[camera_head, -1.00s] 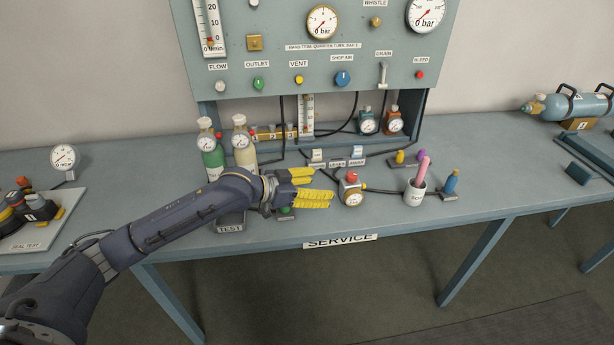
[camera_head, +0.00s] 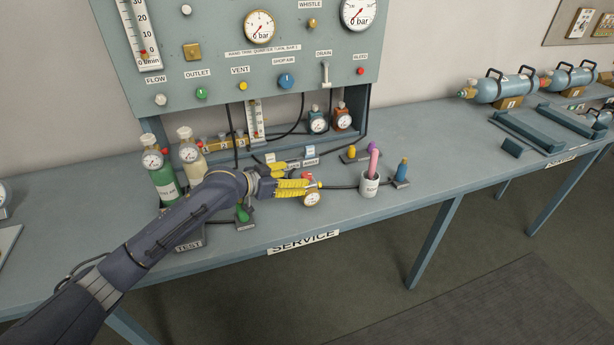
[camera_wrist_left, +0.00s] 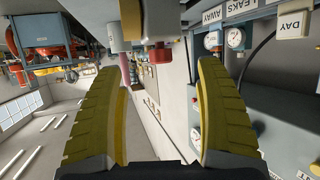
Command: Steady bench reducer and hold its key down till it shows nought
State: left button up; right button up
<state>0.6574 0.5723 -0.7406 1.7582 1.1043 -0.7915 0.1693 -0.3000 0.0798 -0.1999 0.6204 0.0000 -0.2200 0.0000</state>
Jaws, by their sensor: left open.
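The bench reducer stands on the bench, with its small round gauge (camera_head: 312,199) facing the front and a red key (camera_head: 308,176) on top. Its dial is too small to read. My left gripper (camera_head: 308,175) is open, its yellow fingers level at the reducer. In the head view the nearer finger crosses in front of the reducer's body and hides part of it. In the left wrist view the red key (camera_wrist_left: 160,54) shows between the two fingers, near their tips; I see no clear contact. My right gripper is not in view.
Green (camera_head: 163,180) and cream (camera_head: 191,155) bottles stand left, behind my arm. A gauge panel (camera_head: 225,65) rises behind. The bench's front edge is close.

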aim_at(303, 178)
pick_arm(q)
jog(key=shift+x, duration=3.25)
jog(key=shift+r, duration=0.1)
grip_shut()
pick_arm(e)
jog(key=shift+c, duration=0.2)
pick_arm(q)
jog(key=shift+f, duration=0.2)
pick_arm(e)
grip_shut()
